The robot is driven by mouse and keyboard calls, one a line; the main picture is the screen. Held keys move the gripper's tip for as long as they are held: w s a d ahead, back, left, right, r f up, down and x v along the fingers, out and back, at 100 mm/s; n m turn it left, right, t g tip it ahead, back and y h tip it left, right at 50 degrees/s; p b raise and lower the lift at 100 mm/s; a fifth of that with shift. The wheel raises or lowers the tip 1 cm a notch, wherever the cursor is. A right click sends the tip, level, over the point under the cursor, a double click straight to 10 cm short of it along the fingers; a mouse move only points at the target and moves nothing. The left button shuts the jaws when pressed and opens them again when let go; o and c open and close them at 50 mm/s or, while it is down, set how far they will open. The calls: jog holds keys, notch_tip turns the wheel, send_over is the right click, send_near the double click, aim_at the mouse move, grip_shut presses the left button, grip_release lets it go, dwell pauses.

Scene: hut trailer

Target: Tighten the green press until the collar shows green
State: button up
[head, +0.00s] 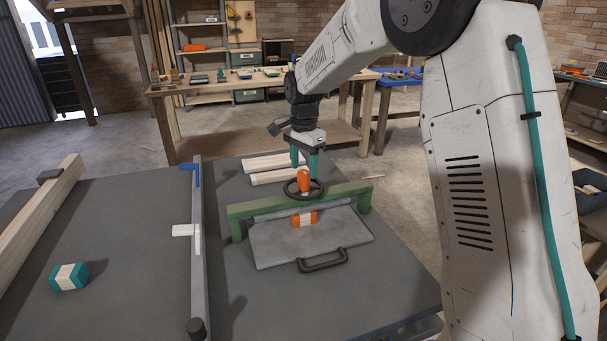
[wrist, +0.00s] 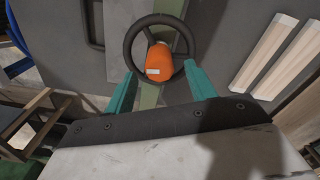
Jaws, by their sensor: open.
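The green press (head: 244,210) stands on the grey table as a low green frame over a grey plate (head: 287,244) with a black handle. Its black handwheel (head: 289,189) with an orange knob (head: 304,180) sits on top. In the wrist view the wheel (wrist: 131,36) and the orange knob (wrist: 159,63) lie just ahead of the fingers. My gripper (head: 306,166) is open above the wheel, with its teal fingers pointing down on either side of the knob. An orange block with a pale band (head: 304,219) sits under the crossbar. I cannot make out a green-showing collar.
Two pale wooden strips (head: 276,162) lie behind the press. A grey rail (head: 197,260) with a blue end and a white stop runs along its left. A teal block with a white band (head: 68,277) and a long timber (head: 40,215) lie further left.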

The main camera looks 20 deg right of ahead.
aim_at(304, 172)
jog(key=shift+r, duration=2.05)
